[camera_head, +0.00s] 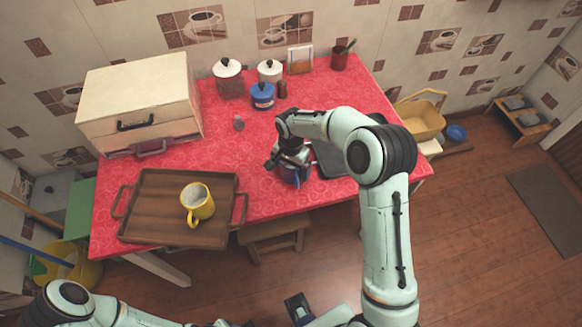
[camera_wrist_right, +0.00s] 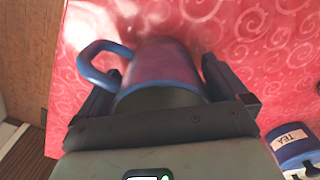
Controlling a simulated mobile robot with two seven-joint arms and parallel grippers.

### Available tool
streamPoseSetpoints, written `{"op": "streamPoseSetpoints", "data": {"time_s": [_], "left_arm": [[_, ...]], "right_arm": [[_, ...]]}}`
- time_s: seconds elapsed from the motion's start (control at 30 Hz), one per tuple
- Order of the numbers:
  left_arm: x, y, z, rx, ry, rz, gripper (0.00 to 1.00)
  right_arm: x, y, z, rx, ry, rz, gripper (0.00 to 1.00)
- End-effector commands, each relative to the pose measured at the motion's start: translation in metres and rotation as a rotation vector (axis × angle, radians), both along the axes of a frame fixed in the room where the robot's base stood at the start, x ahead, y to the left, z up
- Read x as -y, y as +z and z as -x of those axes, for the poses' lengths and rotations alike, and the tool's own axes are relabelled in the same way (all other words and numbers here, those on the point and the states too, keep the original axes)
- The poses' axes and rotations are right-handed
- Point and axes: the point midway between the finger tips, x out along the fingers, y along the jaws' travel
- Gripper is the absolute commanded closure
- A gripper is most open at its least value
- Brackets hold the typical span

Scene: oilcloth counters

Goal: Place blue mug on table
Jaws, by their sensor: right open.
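The blue mug (camera_head: 296,175) is on the red table (camera_head: 225,165) close to its front edge, partly hidden under my right gripper (camera_head: 284,165). In the right wrist view the mug (camera_wrist_right: 162,72) lies between the two fingers of the right gripper (camera_wrist_right: 160,85), its blue handle out to the left. The fingers are open, one on each side of the mug; I cannot tell whether they touch it.
A brown tray (camera_head: 150,212) with a yellow mug (camera_head: 198,200) is on the left of the table. A bread box (camera_head: 140,100) stands behind it. Several canisters, including a blue one (camera_head: 262,96), stand at the back. A dark flat item (camera_head: 328,160) lies right of the mug.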

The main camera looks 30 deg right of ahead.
Motion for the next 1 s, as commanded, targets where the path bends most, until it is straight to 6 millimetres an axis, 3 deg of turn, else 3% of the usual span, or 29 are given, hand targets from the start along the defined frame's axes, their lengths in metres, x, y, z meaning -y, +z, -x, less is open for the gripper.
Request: {"op": "streamPoseSetpoints", "data": {"time_s": [0.5, 0.7, 1.0], "left_arm": [[0.000, 0.008, -0.003, 0.003, 0.000, 0.000, 0.62], [0.000, 0.009, -0.004, 0.004, 0.000, 0.000, 0.62], [0.000, 0.009, -0.004, 0.004, 0.000, 0.000, 0.62]], "right_arm": [[0.000, 0.101, -0.001, 0.006, 0.001, 0.000, 0.00], [0.000, 0.115, 0.000, 0.001, 0.000, 0.000, 0.00], [0.000, 0.116, 0.000, 0.001, 0.000, 0.000, 0.00]]}}
